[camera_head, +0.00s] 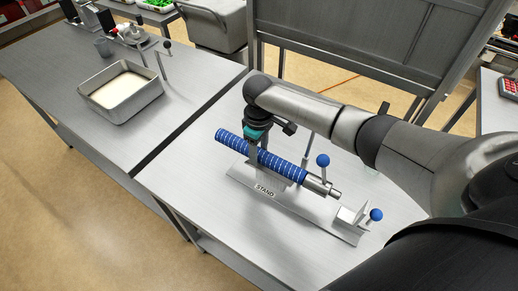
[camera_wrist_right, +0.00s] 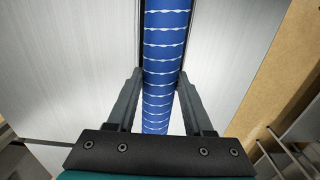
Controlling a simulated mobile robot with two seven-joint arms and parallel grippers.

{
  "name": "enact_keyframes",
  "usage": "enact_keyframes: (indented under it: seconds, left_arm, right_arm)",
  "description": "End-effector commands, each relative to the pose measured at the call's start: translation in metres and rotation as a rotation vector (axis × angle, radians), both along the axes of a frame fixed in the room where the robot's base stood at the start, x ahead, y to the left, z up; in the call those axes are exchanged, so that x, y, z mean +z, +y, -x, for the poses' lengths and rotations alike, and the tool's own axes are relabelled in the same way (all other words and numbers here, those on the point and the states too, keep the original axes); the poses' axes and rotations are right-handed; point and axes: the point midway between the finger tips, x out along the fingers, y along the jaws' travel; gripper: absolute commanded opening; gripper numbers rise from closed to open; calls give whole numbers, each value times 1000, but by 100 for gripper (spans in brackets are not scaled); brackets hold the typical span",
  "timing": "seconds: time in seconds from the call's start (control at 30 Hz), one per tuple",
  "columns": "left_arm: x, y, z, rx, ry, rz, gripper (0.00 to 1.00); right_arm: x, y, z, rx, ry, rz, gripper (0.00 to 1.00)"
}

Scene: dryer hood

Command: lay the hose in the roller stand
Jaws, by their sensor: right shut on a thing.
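My right gripper (camera_head: 258,157) is shut on a blue hose (camera_head: 285,168) with white rings, left of the hose's middle. The hose has a bare metal end piece (camera_head: 322,186) at its right end. In the right wrist view the hose (camera_wrist_right: 164,50) runs between the two fingers (camera_wrist_right: 160,82). The roller stand (camera_head: 291,210), a long metal piece labelled STAND, lies on the table below and in front of the hose. An angled metal bracket (camera_head: 346,216) stands at its right end. I cannot tell whether the hose touches the stand. My left gripper is out of view.
Two blue ball knobs on rods, one (camera_head: 322,160) behind the metal end and one (camera_head: 376,215) by the bracket, stand close to the hose. A metal pan (camera_head: 147,104) with pale contents sits on the left table. The front of the right table (camera_head: 215,223) is clear.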

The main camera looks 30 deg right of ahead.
Motion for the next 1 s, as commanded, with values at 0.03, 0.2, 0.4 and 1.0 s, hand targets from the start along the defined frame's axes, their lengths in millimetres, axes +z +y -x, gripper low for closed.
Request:
enact_keyframes:
  seconds: [0.03, 0.2, 0.4, 1.0]
  left_arm:
    - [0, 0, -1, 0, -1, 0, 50]
    - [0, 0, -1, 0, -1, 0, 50]
    - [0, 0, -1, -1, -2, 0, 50]
    - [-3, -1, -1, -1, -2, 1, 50]
  right_arm:
    - [0, 0, -1, 0, -2, -1, 0]
    - [0, 0, -1, 0, -2, -1, 0]
    - [0, 0, -1, 0, -2, -1, 0]
    - [-6, 0, -1, 0, -2, -1, 56]
